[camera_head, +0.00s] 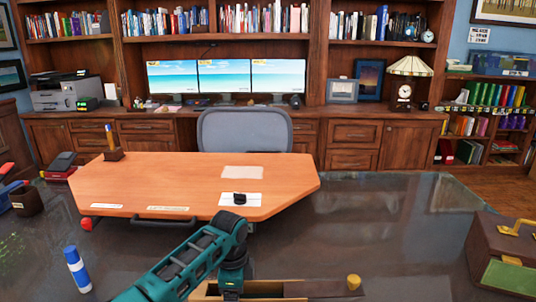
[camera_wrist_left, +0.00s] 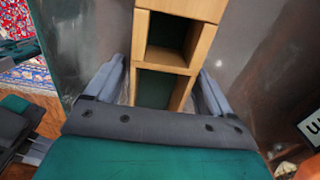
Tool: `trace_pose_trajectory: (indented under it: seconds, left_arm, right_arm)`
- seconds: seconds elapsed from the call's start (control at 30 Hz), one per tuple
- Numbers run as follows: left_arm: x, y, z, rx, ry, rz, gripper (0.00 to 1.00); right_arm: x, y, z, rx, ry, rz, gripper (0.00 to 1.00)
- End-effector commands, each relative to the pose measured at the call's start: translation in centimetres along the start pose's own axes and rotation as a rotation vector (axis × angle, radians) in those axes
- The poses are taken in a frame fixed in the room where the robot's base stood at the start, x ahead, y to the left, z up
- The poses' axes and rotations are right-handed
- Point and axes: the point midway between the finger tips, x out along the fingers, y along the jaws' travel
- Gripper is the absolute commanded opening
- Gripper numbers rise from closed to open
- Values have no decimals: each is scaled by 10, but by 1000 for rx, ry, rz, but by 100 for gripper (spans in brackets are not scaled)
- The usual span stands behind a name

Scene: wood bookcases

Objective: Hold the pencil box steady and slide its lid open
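The pencil box (camera_head: 283,290) is a light wooden box at the bottom edge of the head view, cut off by the frame. In the left wrist view the pencil box (camera_wrist_left: 190,62) shows open compartments with dark green inside, and a plain light wood part at its top end. My left gripper (camera_head: 234,286) points down at the box. In the wrist view the fingers of my left gripper (camera_wrist_left: 162,75) stand on either side of the box walls. I cannot tell whether they touch the walls. A yellow knob (camera_head: 353,282) shows at the box's right end.
A brown case (camera_head: 480,248) with a gold handle stands at the right. A blue and white marker-like cylinder (camera_head: 77,270) stands at the left. An orange wooden desk board (camera_head: 150,185) lies beyond the box. Dark tabletop (camera_head: 385,225) is clear between box and case.

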Motion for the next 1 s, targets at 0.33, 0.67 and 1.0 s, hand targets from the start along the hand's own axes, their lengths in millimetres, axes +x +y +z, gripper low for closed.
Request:
trace_pose_trajectory:
  seconds: [0.33,0.67,1.0]
  left_arm:
    - [-1,0,0,0,0,0,94]
    - [-47,-1,0,1,2,-5,94]
    - [-109,0,0,0,1,-2,94]
  right_arm:
    - [0,0,0,0,0,0,0]
    - [0,0,0,0,0,0,0]
    - [0,0,0,0,0,0,0]
